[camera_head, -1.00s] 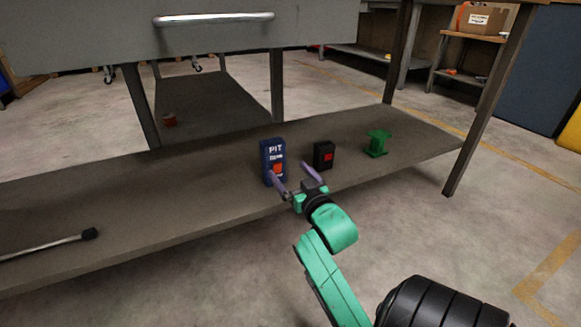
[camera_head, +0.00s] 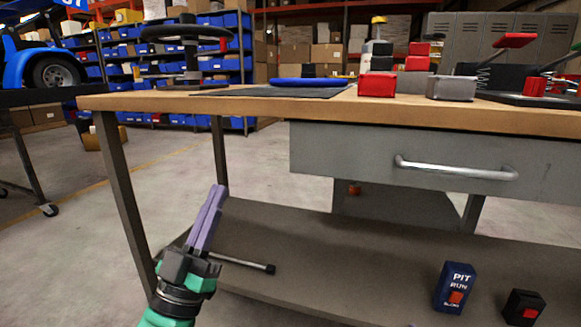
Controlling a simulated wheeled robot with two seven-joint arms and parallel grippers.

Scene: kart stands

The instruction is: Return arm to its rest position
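My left gripper (camera_head: 216,192) is at the lower left, pointing up, its two purple fingers together with nothing visible between them. It is in front of the workbench's lower shelf (camera_head: 330,255). My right gripper is out of view. The blue PIT box (camera_head: 455,287) with a red switch stands upright on the shelf at the lower right. A black box with a red button (camera_head: 522,308) stands beside it, cut by the bottom edge.
A black-ended metal rod (camera_head: 243,264) lies on the shelf, partly hidden by my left gripper. The wooden benchtop (camera_head: 250,104) carries a steering wheel (camera_head: 187,45), a red box (camera_head: 377,85) and other items. A grey drawer (camera_head: 350,160) hangs below. Open floor lies left.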

